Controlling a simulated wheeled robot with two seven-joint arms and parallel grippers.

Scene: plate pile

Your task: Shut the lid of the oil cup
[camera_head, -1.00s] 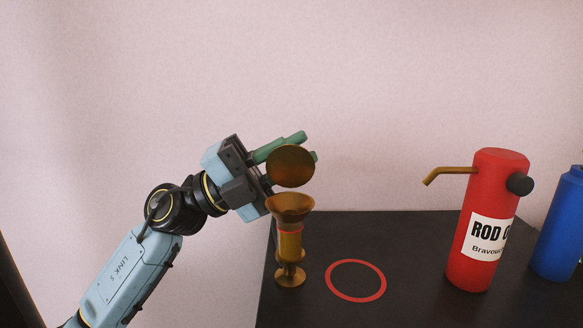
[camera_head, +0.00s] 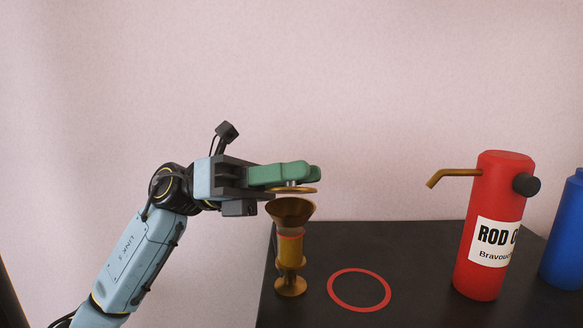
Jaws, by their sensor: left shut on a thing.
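The oil cup (camera_head: 291,250) is a brass piece with a flared, open funnel top, standing upright at the table's left edge. Its lid (camera_head: 305,190) is a thin brass disc, nearly level, just above the cup's mouth with a small gap between them. My left gripper (camera_head: 302,172) comes in from the left, its green fingers level over the lid and shut on it. The fingers hide part of the lid and where they grip it. My right gripper is not in view.
On the dark table (camera_head: 420,245), a red ring mark (camera_head: 332,284) lies right of the cup. A red oil bottle (camera_head: 495,210) with a brass spout stands further right, beside a blue bottle (camera_head: 567,230) cut off by the picture edge.

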